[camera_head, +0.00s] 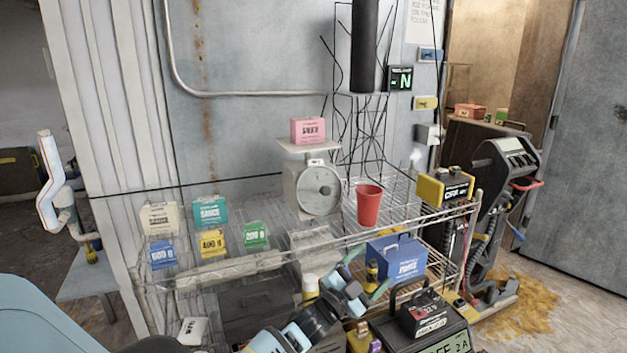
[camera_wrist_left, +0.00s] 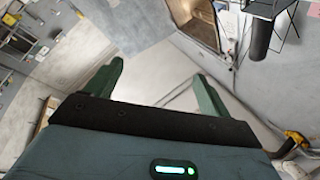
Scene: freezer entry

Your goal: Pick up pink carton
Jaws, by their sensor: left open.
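The pink carton (camera_head: 308,131) sits upright on the flat pan of a grey dial scale (camera_head: 318,188), which stands on a wire rack (camera_head: 215,272). My left gripper (camera_head: 368,273) is low in front of the rack, below and to the right of the carton and well apart from it. Its green fingers are spread open; in the left wrist view the gripper (camera_wrist_left: 157,83) has nothing between its fingers. My right gripper is not in view.
A red cup (camera_head: 369,205) stands right of the scale. A blue box (camera_head: 397,259) is close to my left gripper. Cream (camera_head: 159,218) and teal (camera_head: 210,212) cartons stand at the rack's left. A black hanging cylinder (camera_head: 364,45) is above right of the carton.

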